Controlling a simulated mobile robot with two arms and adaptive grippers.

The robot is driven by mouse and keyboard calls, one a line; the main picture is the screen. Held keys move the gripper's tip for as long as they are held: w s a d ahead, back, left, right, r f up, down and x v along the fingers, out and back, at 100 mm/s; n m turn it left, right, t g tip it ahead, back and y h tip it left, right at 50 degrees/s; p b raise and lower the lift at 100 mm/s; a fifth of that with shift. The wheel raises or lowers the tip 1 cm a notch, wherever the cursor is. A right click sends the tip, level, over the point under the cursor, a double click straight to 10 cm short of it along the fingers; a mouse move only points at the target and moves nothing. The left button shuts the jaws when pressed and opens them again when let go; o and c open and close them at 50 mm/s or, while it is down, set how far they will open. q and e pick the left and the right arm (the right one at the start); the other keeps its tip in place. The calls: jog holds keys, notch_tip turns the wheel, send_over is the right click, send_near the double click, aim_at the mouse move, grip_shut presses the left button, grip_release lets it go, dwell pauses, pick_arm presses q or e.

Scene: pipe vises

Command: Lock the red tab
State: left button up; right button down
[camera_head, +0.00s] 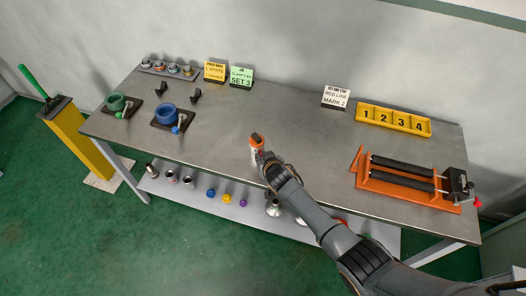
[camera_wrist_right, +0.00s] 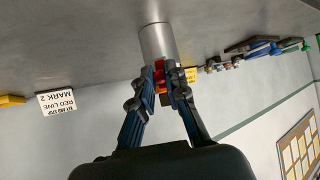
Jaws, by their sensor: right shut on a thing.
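My right gripper (camera_wrist_right: 161,78) is shut on a silver cylinder (camera_wrist_right: 157,43) with a red-orange part (camera_wrist_right: 161,75) between the fingers. In the head view the orange top (camera_head: 256,140) of this piece shows at the fingertips of my right gripper (camera_head: 262,158), over the middle of the bench. I cannot tell whether the cylinder touches the bench or whether the red part is a tab. A red knob (camera_head: 477,203) sits at the right end of an orange roller frame (camera_head: 365,181). My left gripper is not in view.
On the bench (camera_head: 300,110) stand a green vise (camera_head: 116,102), a blue vise (camera_head: 166,113), a yellow numbered tray (camera_head: 393,120) and a white sign (camera_head: 336,97). Loose fittings lie on the lower shelf (camera_head: 185,195). The bench middle is mostly clear.

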jog(key=shift+w+a+r+g+h, duration=0.1)
jog(key=shift+w+r+g+h, duration=0.15)
jog(key=shift+g, duration=0.45)
jog(key=shift+w+a+r+g+h, duration=0.15)
jog(key=shift+w+r+g, duration=0.1)
jog(key=shift+g, duration=0.45)
jog(key=c, duration=1.3)
grip_release()
jog(key=shift+c, duration=0.2)
jog(key=shift+s+d, duration=0.1)
jog(key=v, duration=1.1)
jog(key=shift+r, duration=0.45)
jog(key=shift+s, duration=0.1)
